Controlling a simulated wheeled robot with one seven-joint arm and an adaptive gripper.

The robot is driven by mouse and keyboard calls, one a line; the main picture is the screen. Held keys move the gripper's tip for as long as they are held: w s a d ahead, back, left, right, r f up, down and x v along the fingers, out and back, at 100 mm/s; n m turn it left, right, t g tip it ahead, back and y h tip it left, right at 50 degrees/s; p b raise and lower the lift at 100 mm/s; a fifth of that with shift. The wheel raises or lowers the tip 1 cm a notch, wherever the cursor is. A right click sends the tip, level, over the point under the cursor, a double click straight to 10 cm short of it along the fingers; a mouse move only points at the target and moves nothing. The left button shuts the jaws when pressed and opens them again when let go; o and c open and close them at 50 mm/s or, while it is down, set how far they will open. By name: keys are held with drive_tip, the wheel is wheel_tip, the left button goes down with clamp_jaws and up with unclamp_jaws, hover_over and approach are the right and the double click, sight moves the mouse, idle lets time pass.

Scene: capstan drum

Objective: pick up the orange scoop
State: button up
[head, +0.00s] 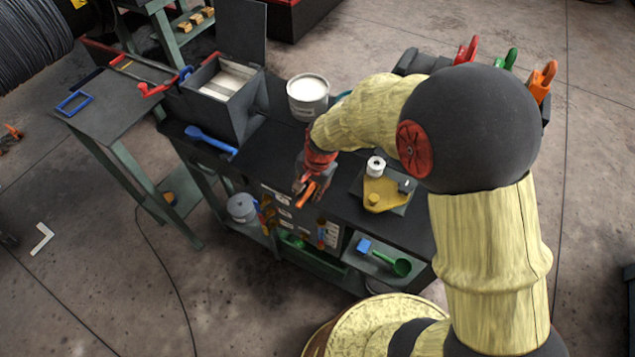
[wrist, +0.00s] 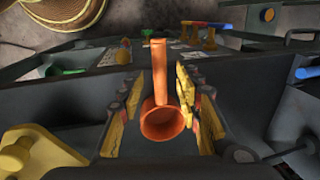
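The orange scoop (head: 306,195) is at the front edge of the dark workbench, directly under my gripper (head: 310,182), which partly hides it in the head view. In the wrist view the scoop (wrist: 166,121) shows its round cup low in the middle, with its straight handle pointing up the picture. My gripper's yellow-padded fingers (wrist: 160,88) stand apart on the left and right of the scoop. The gripper is open, with visible gaps beside the handle. Whether the right pad touches the cup I cannot tell.
A white-filled bucket (head: 308,97) and an open dark bin (head: 226,84) stand behind on the bench. A blue scoop (head: 210,140) lies left. A yellow piece (head: 385,195) and white roll (head: 375,166) are right. A green scoop (head: 400,267) is on the lower shelf.

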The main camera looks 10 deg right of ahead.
sight(306, 194)
drive_tip(key=f, duration=0.3)
drive_tip(key=shift+w+a, duration=0.2)
drive_tip(key=shift+a, duration=0.05)
drive_tip(key=c, duration=0.4)
clamp_jaws()
drive_tip(key=shift+r, duration=0.1)
